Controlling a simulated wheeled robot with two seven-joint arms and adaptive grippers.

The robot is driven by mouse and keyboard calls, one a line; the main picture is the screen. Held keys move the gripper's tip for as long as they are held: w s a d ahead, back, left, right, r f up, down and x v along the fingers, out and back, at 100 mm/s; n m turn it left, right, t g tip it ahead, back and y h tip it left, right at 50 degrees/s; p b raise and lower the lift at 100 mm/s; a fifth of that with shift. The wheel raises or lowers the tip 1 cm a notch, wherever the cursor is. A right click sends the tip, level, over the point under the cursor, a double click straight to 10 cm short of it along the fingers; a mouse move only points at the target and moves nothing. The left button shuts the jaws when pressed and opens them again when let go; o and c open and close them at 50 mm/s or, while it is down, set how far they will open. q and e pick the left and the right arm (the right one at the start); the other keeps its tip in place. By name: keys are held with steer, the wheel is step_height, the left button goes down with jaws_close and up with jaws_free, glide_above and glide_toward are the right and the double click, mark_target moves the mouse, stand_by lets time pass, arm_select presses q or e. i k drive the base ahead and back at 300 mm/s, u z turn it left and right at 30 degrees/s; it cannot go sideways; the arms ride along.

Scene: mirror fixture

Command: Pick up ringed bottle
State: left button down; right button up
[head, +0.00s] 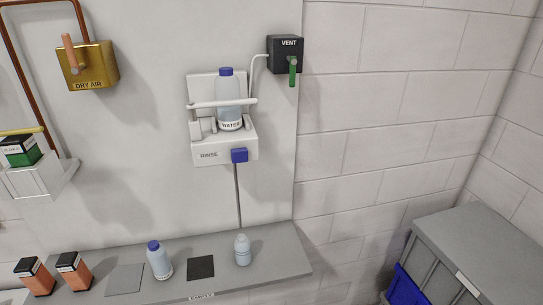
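Three bottles show in the head view. A pale blue bottle with a blue cap (159,262) stands on the grey shelf (290,263), left of a black square. A smaller pale bottle with a whitish top (242,252) stands upright right of that square; faint bands may cross its body, but I cannot tell surely which bottle is ringed. A clear bottle with a blue cap and a WATER label (228,95) sits in the white RINSE holder (225,150) on the wall, behind a white bar. Neither gripper is in view.
A grey square (125,279) and the black square (201,267) lie on the shelf. Two orange boxes with black tops (36,279) stand at its left. A VENT box (286,55) and a DRY AIR box (88,68) are on the wall. A grey cabinet (490,250) stands right.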

mark_target(242, 245)
steer(key=u, duration=0.05)
steer(key=k, duration=0.5)
steer(key=u, duration=1.6)
steer(key=i, duration=1.4)
steer(key=z, duration=2.25)
